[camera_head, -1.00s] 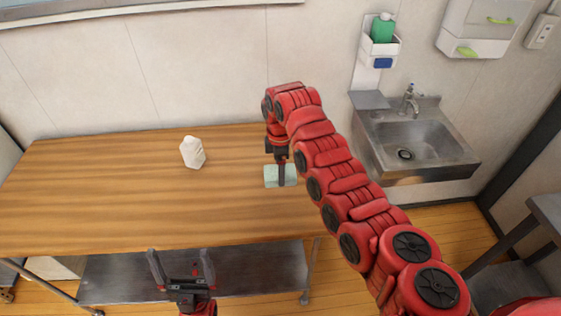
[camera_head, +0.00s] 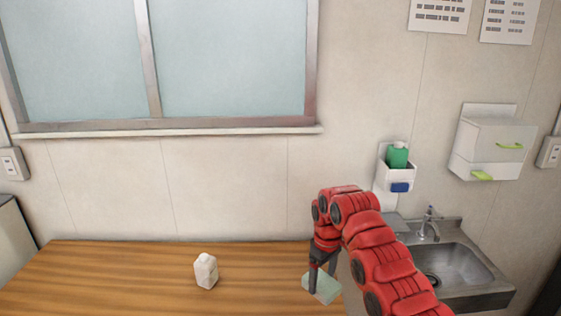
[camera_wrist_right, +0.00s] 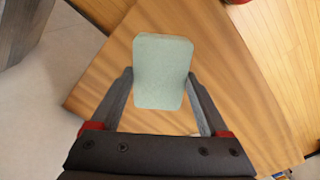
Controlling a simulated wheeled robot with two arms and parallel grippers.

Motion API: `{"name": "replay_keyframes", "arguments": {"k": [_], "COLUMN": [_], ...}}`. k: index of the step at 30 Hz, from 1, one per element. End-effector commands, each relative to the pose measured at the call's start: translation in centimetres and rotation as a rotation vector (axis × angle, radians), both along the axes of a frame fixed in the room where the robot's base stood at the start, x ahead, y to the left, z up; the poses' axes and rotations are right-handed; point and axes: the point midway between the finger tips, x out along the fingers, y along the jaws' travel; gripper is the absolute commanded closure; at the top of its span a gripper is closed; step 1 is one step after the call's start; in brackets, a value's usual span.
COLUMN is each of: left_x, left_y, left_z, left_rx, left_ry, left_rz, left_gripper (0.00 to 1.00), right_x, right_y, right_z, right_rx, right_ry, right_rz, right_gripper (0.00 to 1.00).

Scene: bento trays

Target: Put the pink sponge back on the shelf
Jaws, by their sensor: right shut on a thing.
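A pale green, rounded block that looks like a sponge (camera_head: 322,288) is between the fingers of my right gripper (camera_head: 320,275), over the right end of the wooden table. In the right wrist view, the right gripper (camera_wrist_right: 160,77) is shut on the pale green sponge (camera_wrist_right: 163,70), with one finger against each side. I see no pink sponge. A small white wall shelf (camera_head: 395,176) holds a green bottle (camera_head: 397,155) and a blue block (camera_head: 400,187). The left gripper is out of view.
A white bottle (camera_head: 206,271) stands on the wooden table (camera_head: 110,280). A steel sink (camera_head: 460,268) is right of the table. A white wall box (camera_head: 492,150) has a yellow-green block (camera_head: 482,176) at its bottom. A window ledge (camera_head: 170,131) runs above the table.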

Motion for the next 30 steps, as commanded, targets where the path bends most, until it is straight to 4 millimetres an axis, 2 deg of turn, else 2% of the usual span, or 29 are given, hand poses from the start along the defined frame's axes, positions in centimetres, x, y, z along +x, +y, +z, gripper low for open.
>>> {"name": "replay_keyframes", "arguments": {"k": [1,4,10,15,30], "left_x": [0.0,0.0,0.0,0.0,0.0], "left_y": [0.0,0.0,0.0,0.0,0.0], "left_z": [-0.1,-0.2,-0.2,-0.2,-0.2], "left_rx": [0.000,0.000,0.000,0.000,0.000], "left_ry": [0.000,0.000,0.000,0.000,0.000], "left_rz": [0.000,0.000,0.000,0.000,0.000], "left_gripper": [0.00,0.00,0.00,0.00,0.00], "right_x": [0.0,-0.3,-1.0,-1.1,-1.1], "right_y": [-1.3,-3.2,-5.5,-6.0,-5.9], "right_z": [0.9,2.3,3.6,4.0,4.0], "right_rx": [-0.002,-0.005,-0.014,-0.018,-0.015], "right_ry": [0.000,0.006,0.015,0.017,0.015], "right_rz": [-0.121,-0.354,-0.648,-0.722,-0.722], "right_gripper": [0.73,0.73,0.73,0.73,0.73]}}
